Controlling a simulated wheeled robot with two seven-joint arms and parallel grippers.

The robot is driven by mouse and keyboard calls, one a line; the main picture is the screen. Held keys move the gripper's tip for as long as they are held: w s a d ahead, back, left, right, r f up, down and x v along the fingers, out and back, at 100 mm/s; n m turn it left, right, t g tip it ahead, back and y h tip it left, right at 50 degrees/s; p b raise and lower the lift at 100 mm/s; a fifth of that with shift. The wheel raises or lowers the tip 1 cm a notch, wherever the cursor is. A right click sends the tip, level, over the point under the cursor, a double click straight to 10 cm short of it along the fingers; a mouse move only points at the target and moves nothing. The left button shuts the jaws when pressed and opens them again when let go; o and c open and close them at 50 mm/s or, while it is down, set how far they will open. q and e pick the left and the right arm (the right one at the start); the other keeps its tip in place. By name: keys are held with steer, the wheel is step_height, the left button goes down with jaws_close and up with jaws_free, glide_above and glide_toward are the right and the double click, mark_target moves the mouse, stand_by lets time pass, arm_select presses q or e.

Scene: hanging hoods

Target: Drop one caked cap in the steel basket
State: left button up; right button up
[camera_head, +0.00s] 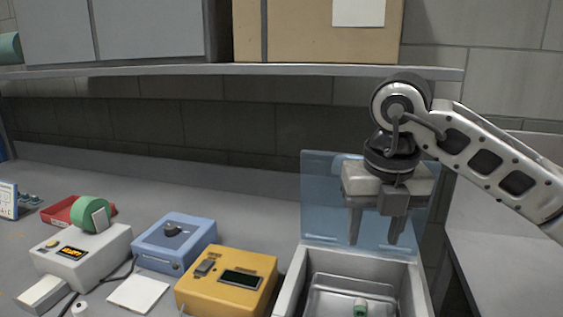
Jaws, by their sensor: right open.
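A steel basket (325,299) sits inside a pale open-topped box (292,284) at the lower right, cut off by the bottom edge. A small green and pale piece (360,309), possibly a cap, lies in the basket; I cannot tell if it is caked. My right gripper (374,239) is open and empty, fingers pointing down, above the back of the box and in front of its raised blue clear lid (322,200). My left gripper is not in view.
A yellow device (227,282), a blue device (174,243) and a white device (80,262) with a green roll (91,213) stand left of the box. A red tray (62,214) lies behind. A shelf (250,70) spans above the bench.

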step_height(320, 180, up, 14)
steer(key=s+p, duration=0.1)
steer(key=s, duration=0.1)
steer(key=shift+r, duration=0.2)
steer(key=shift+s, duration=0.1)
